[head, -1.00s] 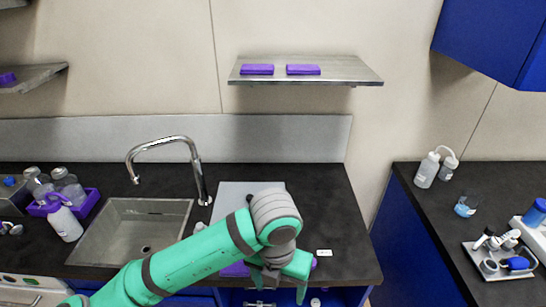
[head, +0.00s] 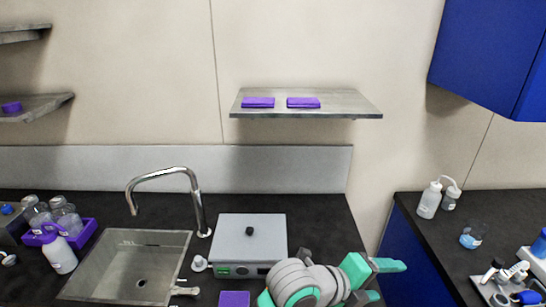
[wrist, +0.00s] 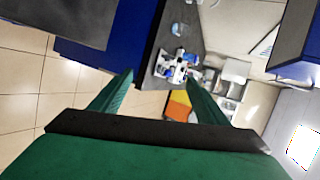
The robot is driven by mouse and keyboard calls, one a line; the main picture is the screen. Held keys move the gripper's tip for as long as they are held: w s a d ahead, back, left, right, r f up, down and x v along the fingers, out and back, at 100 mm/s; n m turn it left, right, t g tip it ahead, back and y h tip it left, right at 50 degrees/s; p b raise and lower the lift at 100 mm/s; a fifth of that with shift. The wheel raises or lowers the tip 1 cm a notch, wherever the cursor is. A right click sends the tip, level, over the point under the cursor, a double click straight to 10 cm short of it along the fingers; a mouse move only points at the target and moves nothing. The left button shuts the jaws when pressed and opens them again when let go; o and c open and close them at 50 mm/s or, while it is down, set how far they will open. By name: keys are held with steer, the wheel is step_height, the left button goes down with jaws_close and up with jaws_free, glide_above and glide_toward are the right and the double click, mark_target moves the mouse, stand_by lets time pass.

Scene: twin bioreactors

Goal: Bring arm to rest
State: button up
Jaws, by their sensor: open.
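My gripper (head: 390,281) is at the bottom of the head view, right of the grey boxy device (head: 250,238). It points to the right, near the counter's right end. The wrist view shows its two green fingers (wrist: 160,77) spread apart, with nothing between them near the tips. My arm's rounded grey and green joint shows just in front of the device. The rest of my arm is out of the picture.
A sink (head: 130,263) with a tall tap (head: 185,185) lies left. A purple block (head: 234,299) is at the front. A shelf (head: 350,104) hangs above. Across a gap, a right-hand counter (head: 470,210) holds bottles (head: 429,200) and small equipment.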

steer(key=s+a+f+n+t+y, duration=0.2)
steer(key=a+f+n+t+y, duration=0.35)
steer(key=n, duration=0.85)
steer(key=s+a+f+n+t+y, duration=0.2)
steer(key=a+f+n+t, duration=0.5)
steer(key=n, duration=0.8)
steer(key=s+a+f+n+y, duration=0.1)
steer(key=s+a+f, duration=0.1)
steer(key=s, duration=0.6)
steer(key=s+a+f+n+g+y, duration=0.1)
steer(key=s+a+f, duration=0.2)
steer(key=s+a, duration=0.2)
steer(key=s+a+f+n+y, duration=0.1)
steer(key=s+a+f+y, duration=0.1)
steer(key=s, duration=0.9)
steer(key=shift+s+a+f, duration=0.25)
steer(key=shift+a+f, duration=0.45)
steer(key=shift+a, duration=0.55)
steer(key=shift+g, duration=0.25)
